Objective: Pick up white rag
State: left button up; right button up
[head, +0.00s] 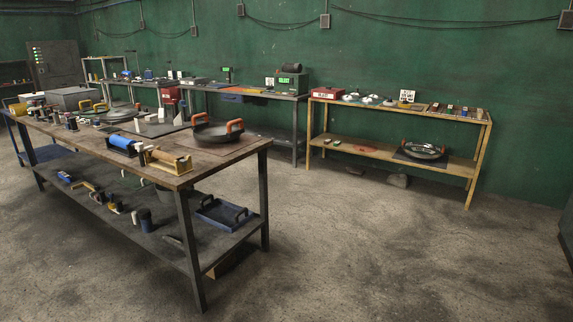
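I cannot single out a white rag for sure. Several small white items, including a round one (370,99), sit on top of the wooden shelf rack (455,118) at the back right; they are too small to tell if any is cloth. A small white upright item (137,125) also stands on the long workbench (232,150) at the left. Neither of my grippers shows in the head view.
The workbench carries a dark pan with orange handles (216,133), a blue roll (122,143) and a yellow-tan holder (168,160). A blue tray (222,213) lies on its lower shelf. Another pan (424,150) sits on the rack's lower shelf. The concrete floor (390,250) at right is clear.

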aim_at(153, 117)
jog(key=i+l+z, duration=0.25)
jog(key=i+z, duration=0.2)
jog(key=i, duration=0.7)
jog(key=i+j+z, duration=0.15)
jog(key=i+z, duration=0.3)
jog(key=i, duration=0.7)
jog(key=i+j+u, duration=0.1)
jog(key=i+u, duration=0.15)
jog(key=i, duration=0.25)
jog(key=i+u, duration=0.2)
jog(key=i, duration=0.25)
jog(key=i+u, duration=0.25)
jog(key=i, duration=0.25)
jog(key=i+l+u, duration=0.25)
jog(key=i, duration=0.25)
jog(key=i+l+u, duration=0.25)
jog(key=i, duration=0.2)
jog(key=i+j+u, duration=0.2)
jog(key=i, duration=0.3)
jog(key=i+l+u, duration=0.1)
jog(key=i+u, duration=0.15)
jog(key=i, duration=0.3)
jog(key=i+l+u, duration=0.2)
jog(key=i, duration=0.3)
jog(key=i+l+u, duration=0.2)
jog(key=i, duration=0.3)
jog(key=i+l+u, duration=0.25)
jog(key=i, duration=0.25)
jog(key=i+j, duration=0.05)
jog(key=j, duration=0.05)
